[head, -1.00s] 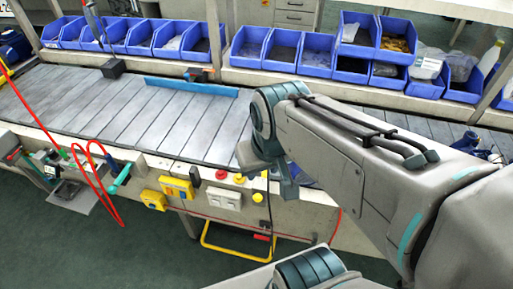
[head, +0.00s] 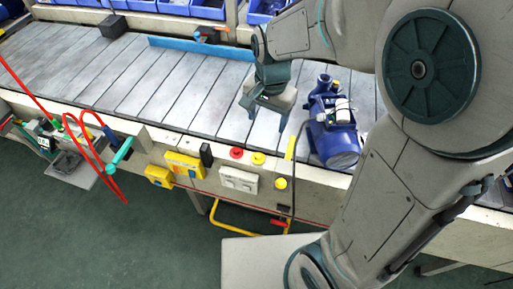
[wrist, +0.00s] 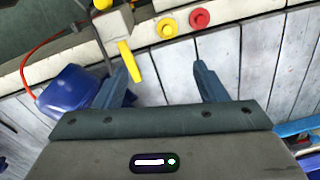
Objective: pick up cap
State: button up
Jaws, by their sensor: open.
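My gripper (head: 268,108) is open over the slatted grey conveyor (head: 110,75), pointing down. A blue pump (head: 333,130) with a ribbed motor stands on the conveyor just right of my gripper. Its rounded blue motor end shows left of the fingers in the wrist view (wrist: 75,90). I cannot make out a separate cap in either view.
The conveyor's front rail carries red and yellow buttons (head: 236,153) and yellow boxes (head: 184,165). A yellow upright piece (head: 290,147) stands near the pump. Blue bins (head: 175,6) line the back. A blue bar (head: 200,47) lies along the belt.

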jog(key=m, duration=0.1)
send_near(258, 155)
jog(key=f, duration=0.1)
jog(key=a+f+b, duration=0.1)
jog(key=f, duration=0.1)
jog(key=shift+w+f, duration=0.15)
jog(key=shift+f, duration=0.05)
jog(key=shift+d+f+b, duration=0.15)
jog(key=shift+f+b, duration=0.05)
jog(key=shift+f, duration=1.2)
jog(key=shift+d+f+b, duration=0.15)
jog(key=shift+d+f, duration=0.05)
jog(key=shift+f, duration=1.2)
jog(key=c, duration=1)
